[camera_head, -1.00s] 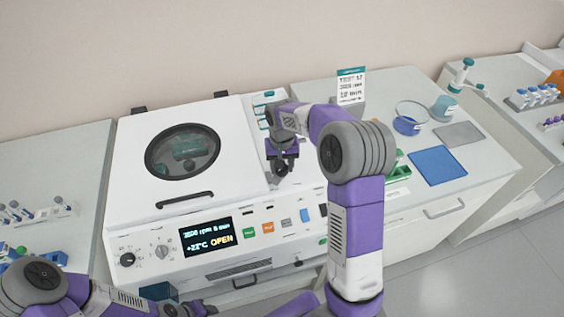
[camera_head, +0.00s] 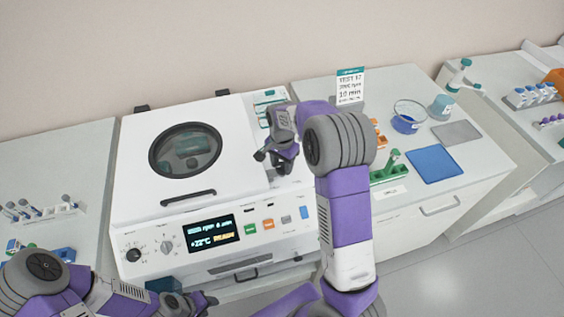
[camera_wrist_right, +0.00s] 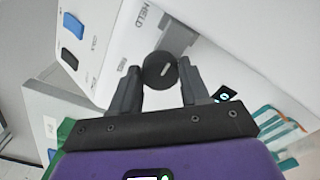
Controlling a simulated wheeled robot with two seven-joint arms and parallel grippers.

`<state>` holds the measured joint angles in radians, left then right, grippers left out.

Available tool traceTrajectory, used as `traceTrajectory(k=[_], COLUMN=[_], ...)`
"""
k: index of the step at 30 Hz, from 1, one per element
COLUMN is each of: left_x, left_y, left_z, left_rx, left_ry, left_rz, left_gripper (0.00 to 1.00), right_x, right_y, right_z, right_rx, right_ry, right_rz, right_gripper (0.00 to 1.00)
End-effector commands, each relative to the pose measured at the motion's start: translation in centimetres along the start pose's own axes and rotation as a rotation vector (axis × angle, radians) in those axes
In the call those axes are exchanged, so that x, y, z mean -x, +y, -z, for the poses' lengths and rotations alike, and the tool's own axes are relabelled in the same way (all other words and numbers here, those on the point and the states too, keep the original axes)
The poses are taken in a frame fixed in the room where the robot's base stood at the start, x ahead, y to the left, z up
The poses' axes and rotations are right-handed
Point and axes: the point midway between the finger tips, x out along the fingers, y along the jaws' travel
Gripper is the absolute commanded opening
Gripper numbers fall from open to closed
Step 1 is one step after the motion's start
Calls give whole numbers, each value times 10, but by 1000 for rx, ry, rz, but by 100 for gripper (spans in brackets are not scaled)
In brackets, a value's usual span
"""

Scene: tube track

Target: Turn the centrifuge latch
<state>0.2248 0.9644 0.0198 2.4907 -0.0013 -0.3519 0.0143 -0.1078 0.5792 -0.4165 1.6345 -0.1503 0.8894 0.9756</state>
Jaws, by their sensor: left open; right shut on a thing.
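The white centrifuge (camera_head: 130,200) has its lid down, with a round dark window (camera_head: 185,150) and a handle. The latch is a dark round knob (camera_wrist_right: 160,72) with a pale mark, on the machine's right top side. In the right wrist view it sits between the fingers of my right gripper (camera_wrist_right: 160,80), which is shut on it. In the head view my right gripper (camera_head: 276,160) hides the knob. The word HELD is printed beyond it, and another label is beside it. My left gripper (camera_head: 198,303) is open and empty, low in front of the centrifuge.
The front panel has a display (camera_head: 211,233), knobs and coloured buttons. On the right bench are a blue mat (camera_head: 437,165), a grey mat (camera_head: 458,133), a glass bowl (camera_head: 408,118) and a green rack (camera_head: 388,176). A tube rack stands on the left bench.

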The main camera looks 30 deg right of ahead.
Motion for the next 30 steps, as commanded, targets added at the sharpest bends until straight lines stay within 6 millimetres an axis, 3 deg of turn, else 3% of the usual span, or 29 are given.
traceTrajectory(k=[16, 17, 21, 30], left_x=[1, 1, 1, 1], left_y=[0, 0, 0, 0], left_z=[0, 0, 0, 0], left_rx=[0, 0, 0, 0], left_ry=[0, 0, 0, 0], left_rz=[0, 0, 0, 0], left_gripper=[40, 40, 40, 40], right_x=[0, 0, 0, 1], right_y=[0, 0, 0, 0], right_z=[1, 1, 1, 0], right_rx=[-30, -29, -29, -26], right_ry=[1, 1, 1, 0], right_rz=[2, 2, 1, 1], right_gripper=[15, 47, 69, 71])
